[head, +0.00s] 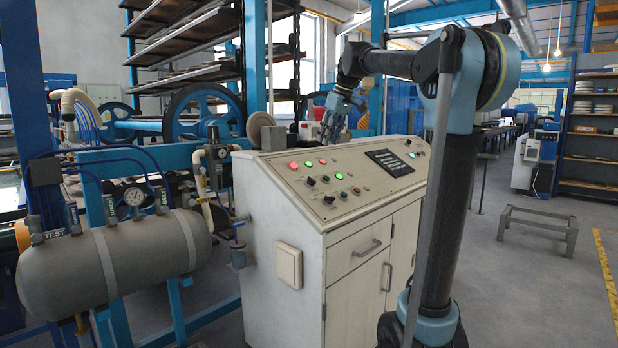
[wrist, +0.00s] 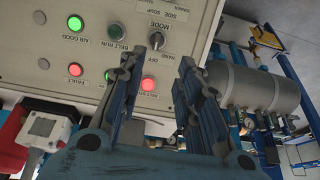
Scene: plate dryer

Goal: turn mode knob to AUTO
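The mode knob (wrist: 157,40) is a small dark knob on the cream control panel in the wrist view, beside the MODE lettering, which appears upside down. Its pointer direction is too small to read. My gripper (wrist: 159,66) is open, with its two fingers apart on either side below the knob in the picture. Nothing shows between the fingers, and I see no contact with the knob. In the head view my gripper (head: 332,128) hangs above the rear part of the control cabinet (head: 285,235). Several small knobs show on its sloping top there; I cannot tell which is the mode knob.
A dark display (head: 389,162) is set in the panel. A grey air tank (head: 115,262) stands left of the cabinet. Floor at right is mostly free.

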